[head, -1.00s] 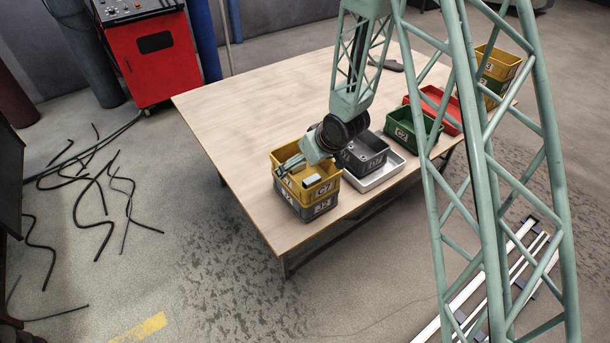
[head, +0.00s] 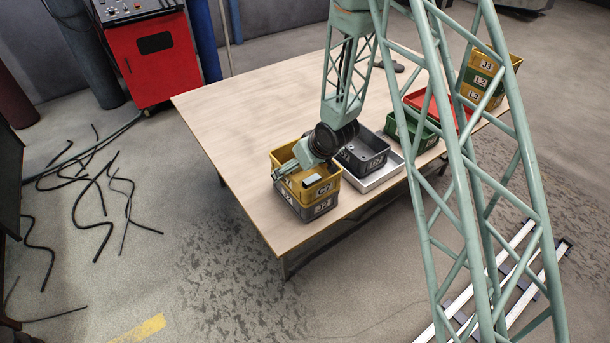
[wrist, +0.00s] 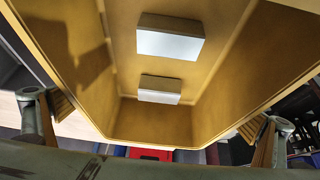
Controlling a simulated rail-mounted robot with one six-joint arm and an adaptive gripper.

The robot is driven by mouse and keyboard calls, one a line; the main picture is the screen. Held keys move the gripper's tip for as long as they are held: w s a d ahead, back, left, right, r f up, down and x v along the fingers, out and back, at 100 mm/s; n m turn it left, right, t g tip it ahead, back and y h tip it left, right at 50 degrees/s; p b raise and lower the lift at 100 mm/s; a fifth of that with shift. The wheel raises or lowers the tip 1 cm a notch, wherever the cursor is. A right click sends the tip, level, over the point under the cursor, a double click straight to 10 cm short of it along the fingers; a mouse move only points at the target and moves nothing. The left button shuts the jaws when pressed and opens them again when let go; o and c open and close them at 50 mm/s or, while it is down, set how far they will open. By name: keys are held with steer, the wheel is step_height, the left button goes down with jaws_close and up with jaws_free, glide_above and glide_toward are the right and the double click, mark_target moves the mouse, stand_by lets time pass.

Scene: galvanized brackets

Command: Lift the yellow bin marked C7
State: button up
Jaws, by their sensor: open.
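The yellow bin marked C7 (head: 325,188) sits on top of a grey bin (head: 322,209) at the table's near corner. In the wrist view the yellow bin (wrist: 152,122) fills most of the picture, and two pale grey blocks (wrist: 169,42) lie inside it. My gripper (head: 297,168) is down at the yellow bin in the head view. In the wrist view my gripper (wrist: 158,118) is open, with one finger on each side of the bin, outside its walls. Small gaps seem to show at the fingers; I cannot tell whether either touches.
A green bin (head: 424,138), a red bin (head: 415,98) and a stack of yellow and green bins (head: 484,78) stand farther right. The table's left part (head: 235,120) is clear.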

mark_target(324, 188)
steer(key=shift+c, duration=0.7)
steer(key=c, duration=0.7)
steer(key=shift+o, duration=0.2)
steer(key=shift+r, duration=0.1)
steer(key=shift+r+p, duration=0.45)
steer(key=shift+r, duration=1.3)
steer(key=s+d, duration=0.3)
steer(key=s, duration=0.1)
steer(key=s+d+r, duration=0.1)
steer(key=s+d, duration=0.2)
steer(key=s, duration=0.2)
steer(key=s+d, duration=0.3)
steer(key=s, duration=0.1)
steer(key=shift+s+r, duration=0.15)
